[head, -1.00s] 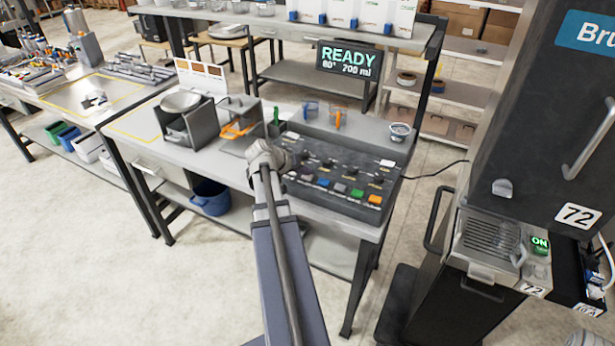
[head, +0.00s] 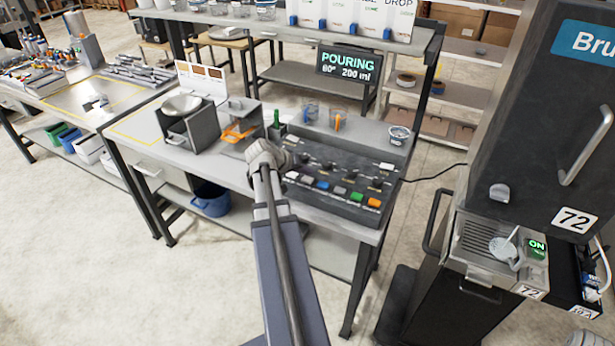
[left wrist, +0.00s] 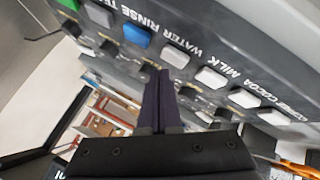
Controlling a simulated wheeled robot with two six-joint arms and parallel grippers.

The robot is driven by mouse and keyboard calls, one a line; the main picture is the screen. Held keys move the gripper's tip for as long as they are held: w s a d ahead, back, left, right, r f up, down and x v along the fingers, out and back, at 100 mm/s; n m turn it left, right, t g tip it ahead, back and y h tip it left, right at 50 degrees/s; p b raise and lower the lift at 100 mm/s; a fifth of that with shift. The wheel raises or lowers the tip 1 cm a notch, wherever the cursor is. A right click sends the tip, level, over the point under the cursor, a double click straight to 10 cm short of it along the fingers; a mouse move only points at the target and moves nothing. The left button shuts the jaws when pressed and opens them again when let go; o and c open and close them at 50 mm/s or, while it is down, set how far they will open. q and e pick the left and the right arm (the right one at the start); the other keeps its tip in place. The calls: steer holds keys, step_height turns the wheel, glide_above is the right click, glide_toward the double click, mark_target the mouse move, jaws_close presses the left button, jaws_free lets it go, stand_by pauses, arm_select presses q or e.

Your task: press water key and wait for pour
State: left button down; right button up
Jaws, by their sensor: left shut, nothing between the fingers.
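The dark key panel (head: 345,195) lies on the bench with a row of coloured keys along its front. The display (head: 349,66) above it reads "POURING 60° 200 ml". My left gripper (left wrist: 162,74) is shut and empty, and its tips are at the pale key (left wrist: 175,55) beside the WATER label, between the blue key (left wrist: 136,35) and the pale key at MILK (left wrist: 210,77). I cannot tell whether the tips touch the key. In the head view my left wrist hides its fingers and part of the panel.
Clear cups (head: 310,111) stand behind the panel, and a small tub (head: 399,136) is at its right. A metal bowl (head: 182,104) on a dark stand is at the left. A tall black machine (head: 535,110) marked 72 stands at the right.

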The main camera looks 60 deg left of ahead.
mark_target(306, 181)
arm_select(q)
steer(key=shift+r, duration=0.1)
step_height(306, 181, up, 5)
steer(key=p, duration=0.5)
stand_by(0.4)
